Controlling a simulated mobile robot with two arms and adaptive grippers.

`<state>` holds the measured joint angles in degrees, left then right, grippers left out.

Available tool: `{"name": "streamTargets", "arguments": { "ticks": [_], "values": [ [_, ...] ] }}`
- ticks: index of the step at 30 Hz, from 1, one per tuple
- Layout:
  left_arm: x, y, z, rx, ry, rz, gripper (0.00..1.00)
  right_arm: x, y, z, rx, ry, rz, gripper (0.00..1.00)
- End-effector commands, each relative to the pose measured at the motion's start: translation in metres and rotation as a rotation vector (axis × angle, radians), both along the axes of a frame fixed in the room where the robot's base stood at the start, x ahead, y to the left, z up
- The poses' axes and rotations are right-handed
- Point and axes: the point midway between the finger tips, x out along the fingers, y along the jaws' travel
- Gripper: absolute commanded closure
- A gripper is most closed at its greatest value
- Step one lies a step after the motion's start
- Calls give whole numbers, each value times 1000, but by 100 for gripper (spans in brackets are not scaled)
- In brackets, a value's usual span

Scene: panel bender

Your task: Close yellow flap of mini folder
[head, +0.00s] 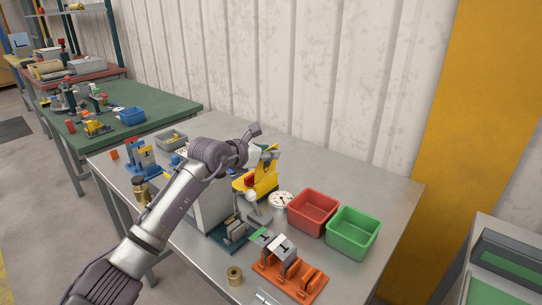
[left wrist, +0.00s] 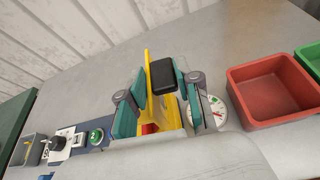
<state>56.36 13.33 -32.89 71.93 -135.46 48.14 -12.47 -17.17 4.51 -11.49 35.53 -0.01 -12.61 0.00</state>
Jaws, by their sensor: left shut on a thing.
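The mini folder (head: 262,184) is a small yellow machine standing on the grey table, partly hidden behind my left arm in the head view. My left gripper (head: 267,152) is at its top. In the left wrist view, the teal finger pads of my left gripper (left wrist: 160,92) stand on both sides of the upright yellow flap (left wrist: 148,72) and its black block (left wrist: 162,75). The gripper is shut on the flap. A bit of red shows low between the fingers. A pale rounded shape covers the bottom of that view and hides the folder's base. My right gripper is not in view.
A red bin (head: 313,212) and a green bin (head: 353,233) stand right of the folder. A white dial (head: 281,201) lies between folder and red bin. The table's right end is clear.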

Motion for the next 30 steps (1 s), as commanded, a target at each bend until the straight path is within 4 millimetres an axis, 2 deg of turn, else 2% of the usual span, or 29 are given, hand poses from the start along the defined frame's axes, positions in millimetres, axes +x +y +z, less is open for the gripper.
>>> {"name": "streamTargets", "arguments": {
  "ticks": [5, 13, 14, 17, 30],
  "values": [
    [4, 6, -1, -71, 57, -2, 100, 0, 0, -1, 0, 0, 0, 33],
    [4, 6, -1, -76, 60, -3, 100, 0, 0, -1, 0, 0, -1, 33],
    [4, 6, -1, -76, 60, -3, 66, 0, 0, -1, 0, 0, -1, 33],
    [4, 6, 0, -75, 59, -2, 49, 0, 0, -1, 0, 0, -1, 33],
    [1, 12, 4, -73, 53, 0, 47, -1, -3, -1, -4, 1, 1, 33]
  ]
}}
